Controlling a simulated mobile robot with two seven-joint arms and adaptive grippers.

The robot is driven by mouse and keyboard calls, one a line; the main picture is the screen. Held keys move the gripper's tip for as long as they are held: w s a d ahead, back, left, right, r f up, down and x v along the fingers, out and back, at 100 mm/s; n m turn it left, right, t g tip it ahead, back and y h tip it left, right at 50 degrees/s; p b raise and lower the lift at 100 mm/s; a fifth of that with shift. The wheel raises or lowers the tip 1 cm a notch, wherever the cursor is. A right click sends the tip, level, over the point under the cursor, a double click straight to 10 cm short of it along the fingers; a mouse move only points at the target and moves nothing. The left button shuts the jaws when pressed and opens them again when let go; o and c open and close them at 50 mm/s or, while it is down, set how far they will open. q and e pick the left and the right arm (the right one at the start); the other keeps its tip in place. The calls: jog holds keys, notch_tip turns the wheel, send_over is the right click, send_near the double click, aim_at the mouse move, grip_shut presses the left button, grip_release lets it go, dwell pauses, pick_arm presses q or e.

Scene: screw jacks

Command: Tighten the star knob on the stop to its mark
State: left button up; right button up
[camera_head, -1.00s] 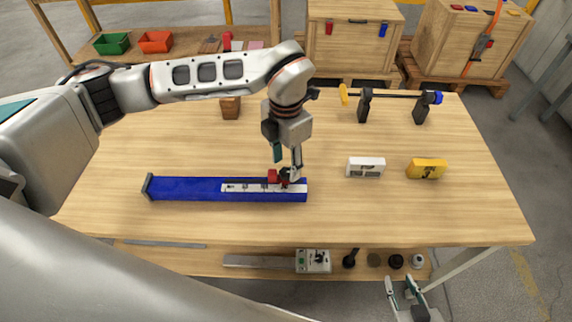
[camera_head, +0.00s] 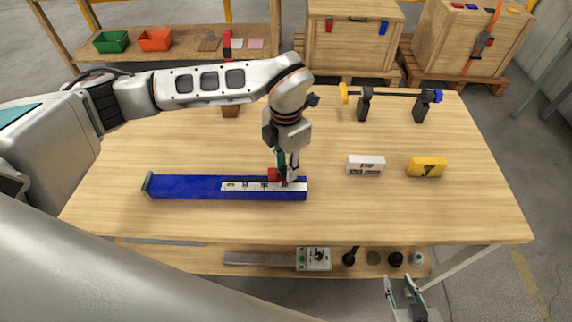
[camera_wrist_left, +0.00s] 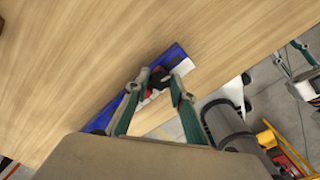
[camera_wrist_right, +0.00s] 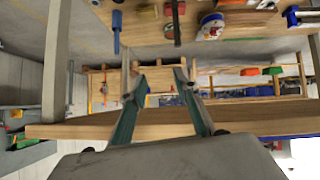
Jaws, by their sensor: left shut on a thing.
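The stop is a red block (camera_head: 273,174) on a blue rail (camera_head: 185,187) with a white scale (camera_head: 240,186), at the front left of the table. The red stop also shows in the left wrist view (camera_wrist_left: 151,97). My left gripper (camera_head: 289,177) points down at the stop near the rail's right end. In the left wrist view its fingers (camera_wrist_left: 158,83) are on either side of a dark knob (camera_wrist_left: 160,78) and shut on it. The knob's mark is too small to make out. My right gripper (camera_wrist_right: 155,80) is open and empty, off the table's front right corner.
A white block (camera_head: 366,166) and a yellow block (camera_head: 426,168) stand right of the rail. A bar on black stands (camera_head: 392,96) is at the back right. A brown block (camera_head: 231,107) is behind my left arm. The table's front right is clear.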

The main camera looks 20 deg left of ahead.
pick_arm(q)
jog(key=m+b, duration=0.1)
jog(key=m, duration=0.3)
jog(key=shift+b, duration=0.3)
jog(key=shift+m, duration=0.4)
jog(key=m+b, duration=0.1)
jog(key=m, duration=0.1)
jog(key=shift+m, duration=0.4)
jog(key=m, duration=0.3)
jog(key=shift+m, duration=0.3)
jog(key=shift+m+b, duration=0.3)
jog(key=shift+m, duration=0.2)
pick_arm(e)
jog(key=shift+w+a+f+y, duration=0.15)
jog(key=shift+a+f, duration=0.15)
jog(key=shift+f, duration=0.15)
jog(key=shift+w+a+f+y, duration=0.15)
jog(key=shift+a+f, duration=0.15)
jog(key=shift+f, duration=0.15)
jog(key=shift+r, duration=0.2)
